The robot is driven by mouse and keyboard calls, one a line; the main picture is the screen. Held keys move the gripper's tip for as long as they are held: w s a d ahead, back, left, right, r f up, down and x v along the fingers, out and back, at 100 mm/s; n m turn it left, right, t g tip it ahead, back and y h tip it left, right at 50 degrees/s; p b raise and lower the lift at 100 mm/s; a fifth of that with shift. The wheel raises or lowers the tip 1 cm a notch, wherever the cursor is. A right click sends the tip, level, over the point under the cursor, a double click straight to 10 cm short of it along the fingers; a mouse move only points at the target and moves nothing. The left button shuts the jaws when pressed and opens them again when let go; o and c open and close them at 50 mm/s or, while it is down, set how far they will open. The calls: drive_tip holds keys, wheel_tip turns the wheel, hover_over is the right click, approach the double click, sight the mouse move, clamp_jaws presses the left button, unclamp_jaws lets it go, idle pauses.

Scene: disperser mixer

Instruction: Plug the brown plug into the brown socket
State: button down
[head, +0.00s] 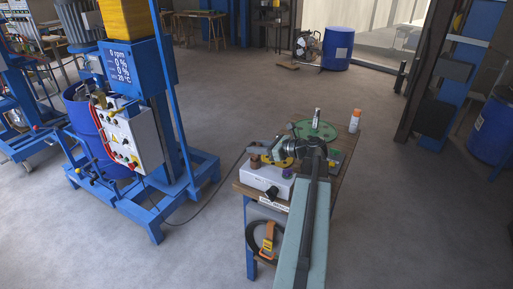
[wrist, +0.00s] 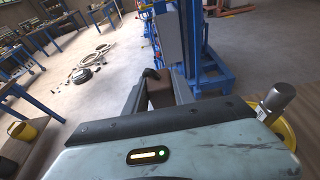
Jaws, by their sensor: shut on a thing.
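My gripper (head: 256,150) is over the left end of the work table, pointing left. In the wrist view, my gripper (wrist: 158,95) is shut on the brown plug (wrist: 159,93), which sits between the two fingers with a black cable end at its top. In the head view, a small brown piece (head: 255,161) shows at the fingertips, just above the left back of a white box (head: 262,179). I cannot tell whether it touches the box. The brown socket cannot be made out apart from this piece.
A purple piece (head: 287,173) and a black connector (head: 272,192) are at the white box's right side. A blue mixer (head: 135,135) is at left; open floor lies between.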

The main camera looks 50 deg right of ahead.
drive_tip(key=shift+f+b, duration=0.55)
drive_tip(key=shift+f, duration=0.05)
drive_tip(key=c, duration=1)
unclamp_jaws()
drive_tip(key=shift+o, duration=0.2)
drive_tip(key=shift+s, duration=0.1)
drive_tip(key=p+v, duration=0.2)
drive_tip(key=v, duration=0.5)
drive_tip(key=shift+s+r, duration=0.15)
drive_tip(key=shift+s, duration=0.1)
